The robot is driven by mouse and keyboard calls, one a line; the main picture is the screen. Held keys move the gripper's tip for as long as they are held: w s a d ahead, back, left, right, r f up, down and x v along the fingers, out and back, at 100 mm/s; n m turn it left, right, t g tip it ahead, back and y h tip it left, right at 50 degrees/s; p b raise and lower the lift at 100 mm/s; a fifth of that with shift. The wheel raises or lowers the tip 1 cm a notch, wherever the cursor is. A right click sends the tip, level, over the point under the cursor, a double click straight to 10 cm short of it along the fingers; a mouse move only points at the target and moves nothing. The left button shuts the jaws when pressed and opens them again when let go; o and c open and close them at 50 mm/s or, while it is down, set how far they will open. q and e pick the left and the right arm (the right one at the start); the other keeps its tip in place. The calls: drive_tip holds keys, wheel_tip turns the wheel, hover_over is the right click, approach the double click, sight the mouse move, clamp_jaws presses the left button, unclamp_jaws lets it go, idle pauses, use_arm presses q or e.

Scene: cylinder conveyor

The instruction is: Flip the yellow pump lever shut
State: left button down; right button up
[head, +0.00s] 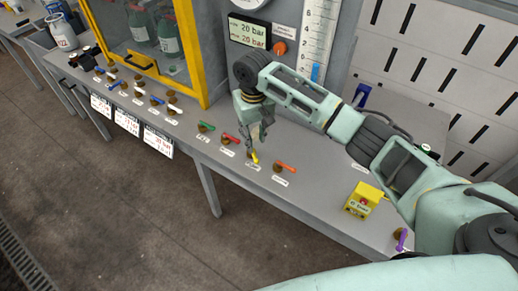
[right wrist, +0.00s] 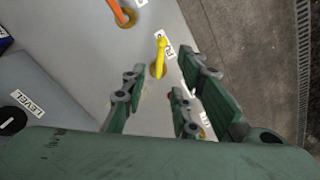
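The yellow pump lever (head: 254,157) sits on a round brown base on the grey bench, between a red lever (head: 230,138) and an orange lever (head: 286,168). In the right wrist view the yellow lever (right wrist: 160,50) stands beyond my fingertips, roughly in line with the gap between them. My right gripper (head: 259,137) points down just above and behind the lever. Its green fingers (right wrist: 160,75) are spread apart with nothing between them. I cannot tell whether a finger touches the lever. My left gripper is not in view.
A green lever (head: 206,127) and several blue and white levers lie farther left. A yellow box (head: 363,200) and a purple lever (head: 401,238) are to the right. A yellow-framed cabinet (head: 188,50) and a gauge panel (head: 270,30) stand behind.

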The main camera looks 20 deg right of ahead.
sight(255, 155)
drive_tip(key=shift+d+f, duration=0.15)
drive_tip(key=shift+d, duration=0.05)
drive_tip(key=f, duration=0.7)
drive_tip(key=shift+a+f+p, duration=0.1)
drive_tip(key=shift+a+p, duration=0.15)
drive_tip(key=shift+p, duration=0.1)
clamp_jaws()
